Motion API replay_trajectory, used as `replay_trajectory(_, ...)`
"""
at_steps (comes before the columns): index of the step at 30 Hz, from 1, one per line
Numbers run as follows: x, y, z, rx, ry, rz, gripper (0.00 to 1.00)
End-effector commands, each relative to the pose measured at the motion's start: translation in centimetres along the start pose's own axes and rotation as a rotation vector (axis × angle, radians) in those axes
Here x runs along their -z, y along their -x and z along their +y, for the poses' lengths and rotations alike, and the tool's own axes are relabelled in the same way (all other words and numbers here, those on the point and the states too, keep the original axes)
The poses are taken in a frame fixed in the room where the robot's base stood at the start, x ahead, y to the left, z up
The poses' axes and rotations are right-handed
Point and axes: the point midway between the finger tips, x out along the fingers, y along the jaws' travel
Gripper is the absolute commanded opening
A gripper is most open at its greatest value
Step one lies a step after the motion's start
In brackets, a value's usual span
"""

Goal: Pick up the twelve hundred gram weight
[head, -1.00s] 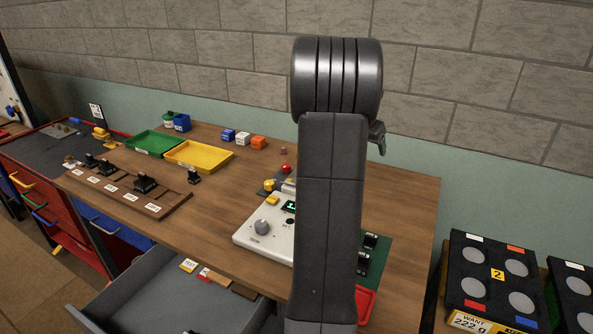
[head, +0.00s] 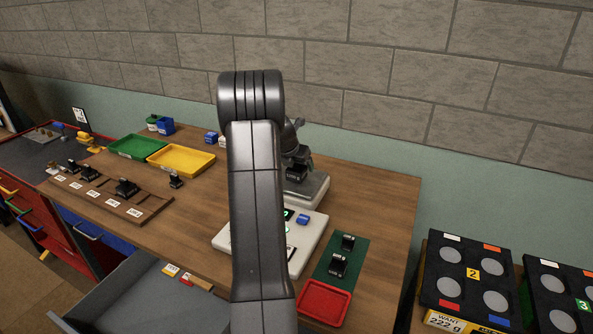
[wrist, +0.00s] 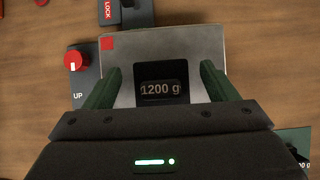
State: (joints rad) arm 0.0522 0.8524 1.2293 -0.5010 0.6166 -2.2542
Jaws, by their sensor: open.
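The 1200 gram weight (wrist: 161,90) is a dark block with "1200 g" on its top in the wrist view. It sits on a light grey metal plate (wrist: 185,48). My gripper (wrist: 160,68) is open, with one green finger on each side of the weight and a clear gap on both sides. I cannot tell how high the fingertips are above the plate. In the head view my gripper (head: 298,150) is over the grey platform (head: 312,190) behind the white scale box, partly hidden by my arm.
A green mat (head: 351,262) with two black weights and a red tray (head: 325,303) lie to the right. Yellow (head: 181,160) and green (head: 138,147) trays stand left. An open drawer (head: 150,300) juts out in front.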

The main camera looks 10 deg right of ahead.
Motion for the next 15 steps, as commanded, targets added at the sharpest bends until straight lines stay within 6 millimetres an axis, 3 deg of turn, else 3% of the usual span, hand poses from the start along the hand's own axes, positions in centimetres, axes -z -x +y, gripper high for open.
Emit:
replay_trajectory(11, 0.04, -1.02, -0.04, 0.0, 0.0, 0.0, 0.78)
replay_trajectory(15, 0.04, -1.01, -0.04, 0.0, 0.0, 0.001, 0.5)
